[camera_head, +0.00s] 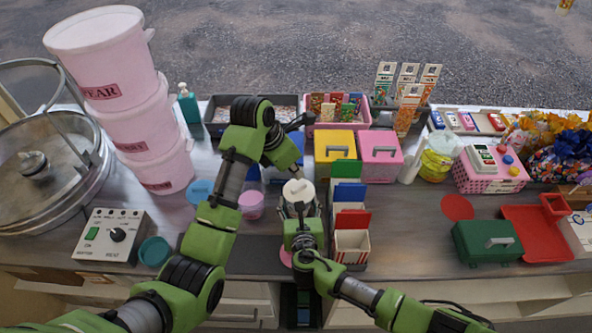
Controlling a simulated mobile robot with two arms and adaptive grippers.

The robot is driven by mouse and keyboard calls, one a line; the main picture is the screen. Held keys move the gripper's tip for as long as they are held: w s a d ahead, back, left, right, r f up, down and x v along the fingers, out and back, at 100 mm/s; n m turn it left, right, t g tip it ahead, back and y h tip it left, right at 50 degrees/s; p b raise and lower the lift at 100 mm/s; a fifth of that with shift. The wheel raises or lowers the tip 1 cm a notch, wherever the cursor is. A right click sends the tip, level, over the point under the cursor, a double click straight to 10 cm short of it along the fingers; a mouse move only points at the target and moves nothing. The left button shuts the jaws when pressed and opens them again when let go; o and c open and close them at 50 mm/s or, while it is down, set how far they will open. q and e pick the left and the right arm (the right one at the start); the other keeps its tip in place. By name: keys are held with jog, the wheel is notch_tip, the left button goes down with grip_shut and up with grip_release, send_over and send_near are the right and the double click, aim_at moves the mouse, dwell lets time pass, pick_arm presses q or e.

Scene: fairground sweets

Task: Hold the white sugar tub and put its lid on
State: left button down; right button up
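A small white round tub (298,188), seen from above, stands in the middle of the counter. Its top looks pale with a small darker spot; I cannot tell whether this is a lid or an opening. My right gripper (301,208) reaches in from below, its dark fingers at the tub's near side; their grip is too small to make out. My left arm bends over from the left, its wrist just behind the tub. No separate white lid is clearly visible.
A column of open card boxes (350,240) stands close right of the tub. Yellow (335,143) and pink (381,143) cases stand behind. A pink pot (251,204) and blue disc (199,191) lie left. Stacked pink buckets (150,130) rise at the left. A green case (486,242) sits right.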

aim_at(300, 186)
pick_arm(q)
jog(key=shift+f, duration=0.1)
pick_arm(e)
jog(key=shift+w+r, duration=0.1)
jog(key=shift+r, duration=0.05)
pick_arm(q)
jog(key=shift+f, duration=2.1)
jog(key=shift+r, duration=0.1)
jog(key=shift+r, duration=2.6)
jog(key=shift+f, duration=0.15)
jog(key=shift+f+b, duration=0.25)
jog(key=shift+b, duration=0.1)
pick_arm(e)
jog(key=shift+f, duration=0.5)
